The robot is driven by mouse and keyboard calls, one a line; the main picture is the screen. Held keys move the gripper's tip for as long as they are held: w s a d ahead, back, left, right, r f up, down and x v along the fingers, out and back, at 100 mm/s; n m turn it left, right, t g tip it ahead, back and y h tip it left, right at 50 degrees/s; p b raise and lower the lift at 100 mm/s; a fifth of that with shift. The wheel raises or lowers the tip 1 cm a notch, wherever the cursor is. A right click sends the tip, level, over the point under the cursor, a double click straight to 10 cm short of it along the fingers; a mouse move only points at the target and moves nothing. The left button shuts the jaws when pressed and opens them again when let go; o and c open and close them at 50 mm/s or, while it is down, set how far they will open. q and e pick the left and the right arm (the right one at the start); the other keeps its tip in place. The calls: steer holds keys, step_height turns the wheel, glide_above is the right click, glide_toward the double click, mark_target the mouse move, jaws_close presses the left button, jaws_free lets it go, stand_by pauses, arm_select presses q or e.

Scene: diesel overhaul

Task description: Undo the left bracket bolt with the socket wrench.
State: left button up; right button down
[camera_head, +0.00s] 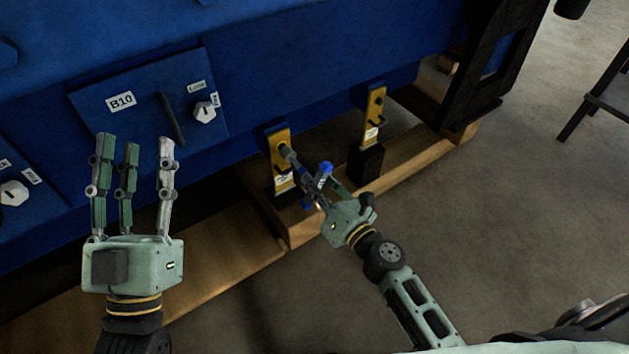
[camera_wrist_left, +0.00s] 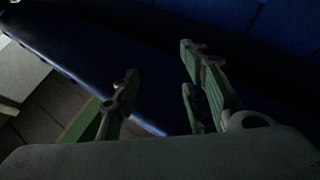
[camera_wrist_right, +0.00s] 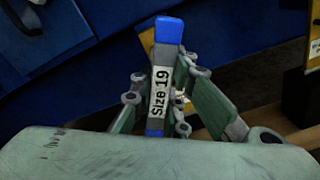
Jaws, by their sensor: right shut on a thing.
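The left yellow bracket (camera_head: 283,160) is fixed low on the blue engine side. The socket wrench (camera_head: 303,172) has a grey shaft and blue-ended handle, and its socket end meets the upper part of this bracket. The bolt itself is hidden behind the socket. My right gripper (camera_head: 325,195) is shut on the wrench at its handle. In the right wrist view the wrench handle (camera_wrist_right: 163,75) carries a "Size 19" label between my fingers. My left gripper (camera_head: 134,165) is open and empty, fingers up, in front of the B10 panel; its fingers also show in the left wrist view (camera_wrist_left: 160,95).
A second yellow bracket (camera_head: 374,115) stands to the right above a black block (camera_head: 368,162). A wooden beam (camera_head: 420,155) runs under the engine. The blue B10 panel (camera_head: 140,125) has a black handle and a white knob (camera_head: 204,112).

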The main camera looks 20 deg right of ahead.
arm_select(q)
steer(key=shift+w+f, duration=0.1)
arm_select(e)
steer(key=shift+r, duration=0.1)
arm_select(q)
steer(key=shift+w+f+g, duration=0.35)
steer(key=shift+f+g, duration=0.05)
steer(key=shift+f, duration=0.2)
arm_select(e)
steer(key=shift+w, duration=0.1)
